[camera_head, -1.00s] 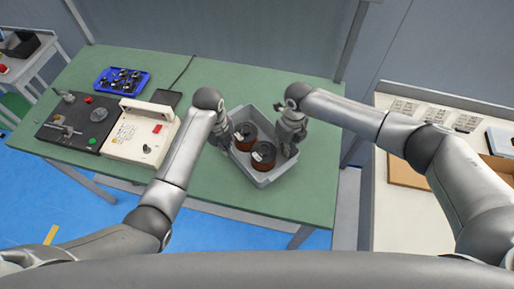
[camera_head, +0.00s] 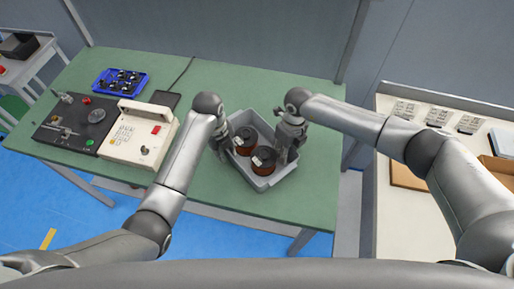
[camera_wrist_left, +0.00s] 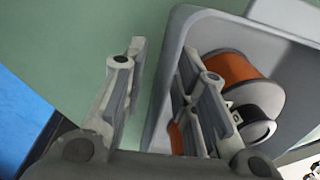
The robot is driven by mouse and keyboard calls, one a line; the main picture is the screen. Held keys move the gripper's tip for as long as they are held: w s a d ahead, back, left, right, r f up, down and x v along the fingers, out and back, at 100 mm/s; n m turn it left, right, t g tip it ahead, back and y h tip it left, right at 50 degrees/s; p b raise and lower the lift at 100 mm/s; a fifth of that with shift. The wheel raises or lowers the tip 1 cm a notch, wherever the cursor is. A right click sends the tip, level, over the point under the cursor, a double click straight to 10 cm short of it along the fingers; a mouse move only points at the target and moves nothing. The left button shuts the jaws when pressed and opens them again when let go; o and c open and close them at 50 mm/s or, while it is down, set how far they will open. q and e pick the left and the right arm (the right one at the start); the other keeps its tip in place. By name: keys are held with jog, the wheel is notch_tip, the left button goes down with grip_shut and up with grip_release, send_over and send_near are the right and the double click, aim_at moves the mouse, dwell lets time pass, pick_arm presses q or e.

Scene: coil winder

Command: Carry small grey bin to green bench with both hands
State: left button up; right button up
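The small grey bin (camera_head: 266,185) sits on the green bench (camera_head: 315,190) near its right front part. Two reddish-brown spools with dark tops, the rear one (camera_head: 245,140) and the front one (camera_head: 263,161), stand inside it. My left gripper (camera_head: 220,146) is at the bin's left wall. In the left wrist view its fingers (camera_wrist_left: 165,100) are apart, one outside the wall and one inside, with a gap to the wall. My right gripper (camera_head: 290,155) is at the right wall, its fingers apart on either side of the rim.
A cream control box (camera_head: 140,135), a dark machine plate (camera_head: 75,125) and a blue tray (camera_head: 121,82) with dark parts occupy the bench's left side. A white table (camera_head: 400,225) stands to the right. Bench surface right of the bin is clear.

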jog(key=shift+r, duration=0.15)
pick_arm(q)
notch_tip(320, 180, up, 12)
jog(key=shift+s+a+f, duration=0.15)
jog(key=shift+s+a, duration=0.15)
jog(key=shift+a, duration=0.05)
pick_arm(e)
notch_tip(320, 180, up, 12)
jog(key=shift+w+d, duration=0.25)
jog(key=shift+d, duration=0.15)
